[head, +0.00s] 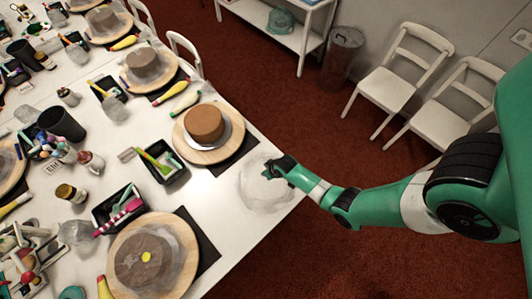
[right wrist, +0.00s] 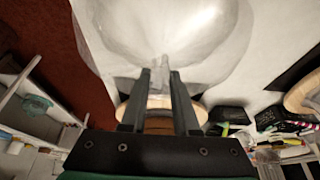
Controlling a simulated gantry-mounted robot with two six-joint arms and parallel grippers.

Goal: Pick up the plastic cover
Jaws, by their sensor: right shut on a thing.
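The clear plastic cover (head: 260,194) is a see-through dome near the table's right corner in the head view. My right gripper (head: 279,168) is at its upper right side. In the right wrist view the cover (right wrist: 205,28) fills the top, and my right gripper (right wrist: 153,88) is shut on its small clear knob (right wrist: 158,75). I cannot tell whether the cover's rim touches the table. My left gripper is not in view.
A brown cake (head: 204,123) stands on a wooden turntable (head: 196,155) left of the cover. Another turntable (head: 126,284) with a grey-brown cake is at the front. Black trays of tools (head: 165,170) lie between. White chairs (head: 388,88) and a bin (head: 343,60) stand beyond the table.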

